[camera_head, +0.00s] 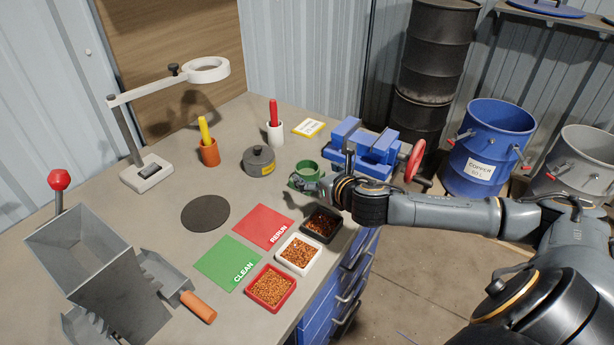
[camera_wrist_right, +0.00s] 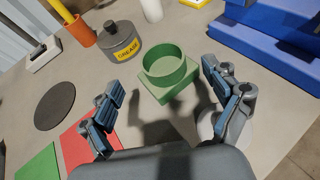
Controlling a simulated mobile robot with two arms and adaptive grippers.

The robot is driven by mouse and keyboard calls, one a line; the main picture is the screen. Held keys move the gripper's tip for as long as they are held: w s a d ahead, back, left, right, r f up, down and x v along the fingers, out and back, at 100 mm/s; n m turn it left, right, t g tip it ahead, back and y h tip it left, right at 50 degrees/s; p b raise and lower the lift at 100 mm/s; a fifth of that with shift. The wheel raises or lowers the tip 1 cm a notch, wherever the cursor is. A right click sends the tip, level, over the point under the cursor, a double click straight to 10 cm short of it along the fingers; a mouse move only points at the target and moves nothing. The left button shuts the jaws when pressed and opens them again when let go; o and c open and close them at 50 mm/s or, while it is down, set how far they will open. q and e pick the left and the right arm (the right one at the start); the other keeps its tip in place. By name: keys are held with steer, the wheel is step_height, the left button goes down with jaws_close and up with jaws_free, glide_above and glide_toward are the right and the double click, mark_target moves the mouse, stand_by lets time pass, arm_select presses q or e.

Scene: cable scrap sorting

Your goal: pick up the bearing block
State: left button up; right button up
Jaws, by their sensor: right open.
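The bearing block looks like a green square base with a round open ring on top. It stands upright on the grey bench in the right wrist view (camera_wrist_right: 167,86) and shows in the head view (camera_head: 305,168), partly covered by my right gripper. My right gripper (camera_head: 312,183) is open and empty. In the right wrist view its two fingers (camera_wrist_right: 163,88) are spread wide, one on each side of the block, with gaps between them and it. I cannot tell its exact height above the bench. My left gripper is in neither view.
A grease tin (camera_head: 259,162) stands left of the block, and a blue vise (camera_head: 365,150) with a red handwheel is behind to the right. Trays of granules (camera_head: 270,289) and the red RERUN mat (camera_head: 263,227) lie nearer. The bench's right edge is close.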

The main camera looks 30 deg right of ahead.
mark_target(302, 164)
steer(key=shift+w+f, duration=0.2)
steer(key=shift+w, duration=0.45)
steer(key=shift+x, duration=0.85)
steer(key=x, duration=0.3)
steer(key=shift+w+d+f+p, duration=0.15)
steer(key=shift+d+f+p, duration=0.05)
steer(key=shift+f+p, duration=0.1)
steer(key=shift+w, duration=0.2)
steer(key=c, duration=1.8)
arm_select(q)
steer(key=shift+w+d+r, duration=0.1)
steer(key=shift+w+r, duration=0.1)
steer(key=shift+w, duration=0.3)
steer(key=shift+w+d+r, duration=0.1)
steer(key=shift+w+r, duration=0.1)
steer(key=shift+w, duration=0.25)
arm_select(e)
steer(key=shift+d, duration=0.1)
